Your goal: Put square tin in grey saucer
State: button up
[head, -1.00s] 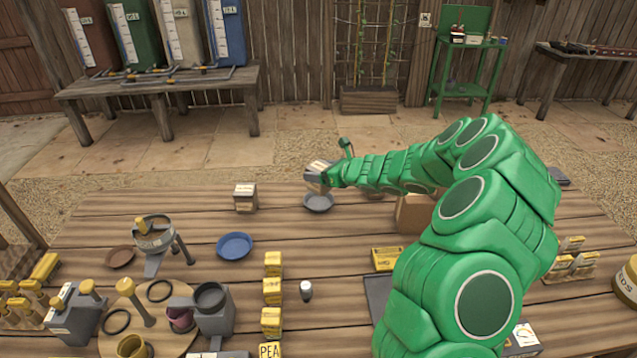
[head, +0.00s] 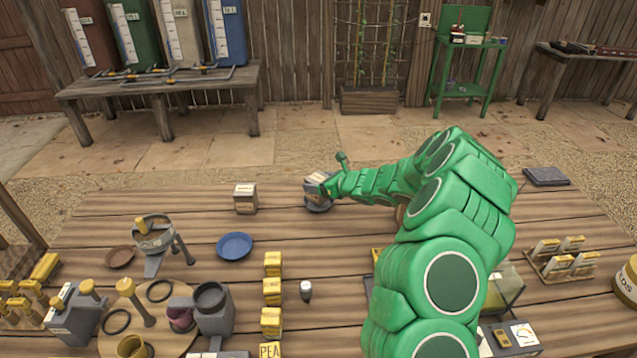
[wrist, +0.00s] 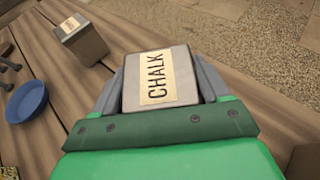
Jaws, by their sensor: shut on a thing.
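A square tin labelled CHALK (wrist: 158,82) is between the fingers of my gripper (wrist: 160,88), which is shut on it. In the head view my gripper (head: 319,186) holds the tin low at the grey saucer (head: 319,208) on the far middle of the table. The tin and gripper cover most of the saucer, and only part of its rim shows. I cannot tell if the tin's base touches it. The saucer is hidden in the wrist view.
Another square tin (head: 245,199) stands left of the saucer; it also shows in the wrist view (wrist: 80,40). A blue saucer (head: 234,246) and a brown saucer (head: 120,257) lie further left. Yellow boxes (head: 272,291) stand in a row nearer. Wood around the grey saucer is clear.

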jog(key=shift+f, duration=0.25)
jog(key=o, duration=1.3)
jog(key=shift+c, duration=0.2)
jog(key=shift+r, duration=0.25)
jog(key=shift+s+d+r, duration=0.15)
jog(key=shift+d+r, duration=0.05)
jog(key=shift+d, duration=0.05)
jog(key=v, duration=1.1)
jog(key=shift+s, duration=0.2)
